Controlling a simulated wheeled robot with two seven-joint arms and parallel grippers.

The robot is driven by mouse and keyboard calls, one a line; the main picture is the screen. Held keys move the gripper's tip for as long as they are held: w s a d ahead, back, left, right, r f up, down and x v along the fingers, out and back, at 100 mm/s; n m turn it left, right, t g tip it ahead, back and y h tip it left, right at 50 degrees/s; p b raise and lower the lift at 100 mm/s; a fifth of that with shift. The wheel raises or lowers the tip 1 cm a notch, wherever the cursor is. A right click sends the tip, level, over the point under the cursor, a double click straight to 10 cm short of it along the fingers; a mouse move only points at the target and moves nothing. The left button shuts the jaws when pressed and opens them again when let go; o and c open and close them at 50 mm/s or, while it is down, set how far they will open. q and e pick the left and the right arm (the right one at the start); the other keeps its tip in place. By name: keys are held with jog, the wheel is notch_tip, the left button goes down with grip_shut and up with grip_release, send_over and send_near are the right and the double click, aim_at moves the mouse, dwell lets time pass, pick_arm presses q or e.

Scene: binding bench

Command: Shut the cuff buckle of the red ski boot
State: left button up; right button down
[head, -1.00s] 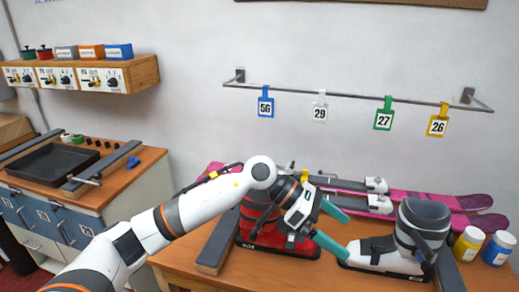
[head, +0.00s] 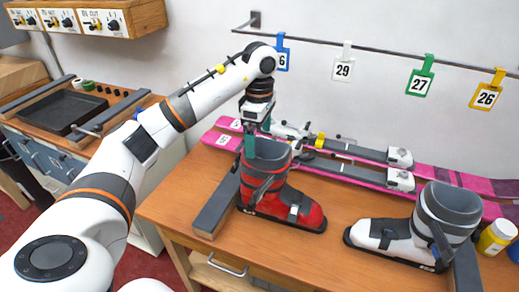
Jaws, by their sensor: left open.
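The red ski boot (head: 308,213) stands upright on the bench, toe to the right, with a dark grey cuff liner on top. A grey cuff buckle (head: 262,187) shows on the near side of its cuff; I cannot tell whether its lever is shut. My right gripper is out of view.
A white-and-grey boot (head: 382,233) stands to the right. Pink skis (head: 345,176) lie behind both boots. A dark bar (head: 214,205) lies left of the red boot. Tags hang from a wall rail (head: 382,50). The bench front (head: 290,250) is clear.

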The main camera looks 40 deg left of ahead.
aim_at(259, 153)
pick_arm(q)
notch_tip(259, 153, down, 5)
jog(key=shift+f+p, duration=0.1)
jog(key=shift+p, duration=0.5)
jog(key=shift+f, duration=0.4)
jog(key=shift+w+f, duration=0.1)
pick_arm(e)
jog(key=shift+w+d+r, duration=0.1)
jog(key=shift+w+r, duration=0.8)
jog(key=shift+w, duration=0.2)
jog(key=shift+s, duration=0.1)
